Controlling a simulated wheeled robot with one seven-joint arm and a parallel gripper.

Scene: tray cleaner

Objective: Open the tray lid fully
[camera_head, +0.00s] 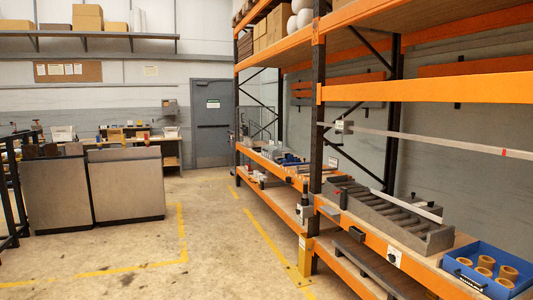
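I cannot identify a tray lid with certainty in the head view. A long grey open-topped trough (434,240) with dark cross bars inside sits on the right rack's middle shelf. A thin pale strip (405,204) lies along its far side. I cannot tell whether the trough or strip belongs to the tray or its lid. My gripper is not in view, so its opening and any contact are not shown.
A blue bin (465,283) with several tan rolls stands at the shelf's right end. Orange rack beams (430,91) and dark posts (318,130) line the right. Grey cabinets (125,185) stand at left. Yellow-lined concrete floor (150,250) lies clear between them. A grey door (212,122) is behind.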

